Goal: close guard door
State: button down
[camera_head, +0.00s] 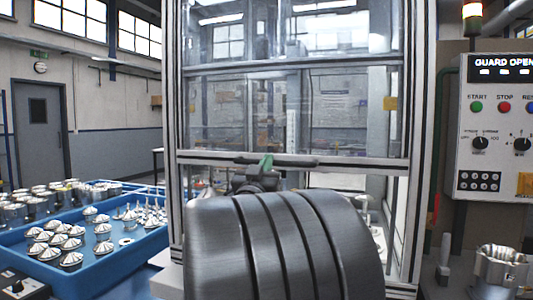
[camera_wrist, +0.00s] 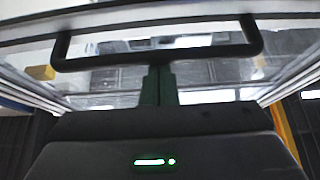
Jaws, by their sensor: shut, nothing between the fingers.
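The guard door (camera_head: 345,110) is a clear panel in a grey metal frame. Its bottom rail sits partway up the machine opening, with a gap below it. A dark bar handle (camera_wrist: 205,54) runs across the wrist view and also shows along the door's bottom rail in the head view (camera_head: 300,161). My gripper (camera_wrist: 159,70) is shut and empty, its green fingertips together at the middle of the handle bar. The fingertips also show in the head view (camera_head: 266,160). I cannot tell whether they touch the bar. My arm hides much of the opening.
A control panel (camera_head: 500,130) reading "GUARD OPEN" stands at the right, with a machined housing (camera_head: 500,265) below it. A blue tray (camera_head: 105,270) of metal parts is at the left. Upright frame posts (camera_head: 418,130) flank the door.

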notch_tip(320, 180, down, 24)
jog(key=b, duration=1.5)
jog(key=shift+b, duration=0.3)
jog(key=shift+w, duration=0.1)
